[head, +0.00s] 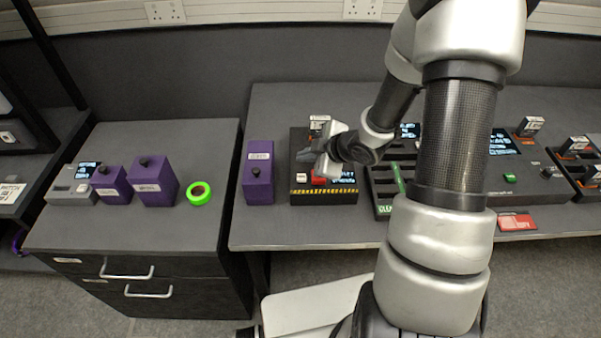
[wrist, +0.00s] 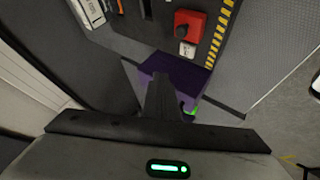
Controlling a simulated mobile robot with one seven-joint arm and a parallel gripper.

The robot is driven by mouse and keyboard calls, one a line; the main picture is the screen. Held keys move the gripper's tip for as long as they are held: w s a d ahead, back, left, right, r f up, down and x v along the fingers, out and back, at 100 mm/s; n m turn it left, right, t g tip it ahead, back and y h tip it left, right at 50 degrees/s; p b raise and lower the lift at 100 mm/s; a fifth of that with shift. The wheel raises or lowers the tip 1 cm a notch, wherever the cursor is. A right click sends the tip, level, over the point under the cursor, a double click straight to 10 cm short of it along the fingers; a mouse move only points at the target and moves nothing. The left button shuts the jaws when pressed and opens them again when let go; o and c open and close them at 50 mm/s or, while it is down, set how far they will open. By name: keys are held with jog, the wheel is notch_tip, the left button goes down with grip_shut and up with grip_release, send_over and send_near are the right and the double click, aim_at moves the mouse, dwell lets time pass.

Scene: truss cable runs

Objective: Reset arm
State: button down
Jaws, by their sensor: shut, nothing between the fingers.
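My arm reaches from the lower right of the head view up and over to the bench. My gripper (head: 304,153) points left above a black device with a yellow-striped front edge (head: 323,197). In the wrist view my gripper (wrist: 161,82) shows its fingers together with nothing between them. A red button block on the device shows in the wrist view (wrist: 189,23) and partly under my gripper in the head view (head: 320,181). A purple box (head: 258,172) stands left of the device. It shows behind my fingertips in the wrist view (wrist: 190,74).
A lower drawer cabinet (head: 150,225) at left carries two purple boxes (head: 153,181), a small grey device (head: 72,190) and a green tape roll (head: 199,193). A slotted black tray (head: 384,195) and a larger console (head: 530,170) stand right. A gap separates cabinet and bench.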

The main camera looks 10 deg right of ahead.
jog(key=s+d+r+m+h, duration=0.2)
jog(key=r+m, duration=0.1)
jog(key=r, duration=0.4)
jog(key=s+d+r+m+h+p, duration=0.1)
jog(key=s+d+r+m+h, duration=0.15)
jog(key=r, duration=0.35)
jog(key=s+d+r+m+h, duration=0.1)
jog(key=d+r+m+h, duration=0.1)
jog(key=r, duration=0.5)
jog(key=s+a+r+m+g+y, duration=0.1)
jog(key=s+a+r+m, duration=0.2)
jog(key=s, duration=0.6)
jog(key=s+a+r+m+g+y, duration=0.1)
jog(key=s+a+r+m, duration=0.3)
jog(key=s, duration=0.6)
jog(key=shift+s+r+p, duration=0.2)
jog(key=shift+r+p, duration=0.25)
jog(key=shift+r, duration=0.35)
jog(key=shift+a+m, duration=0.1)
jog(key=shift+m, duration=0.15)
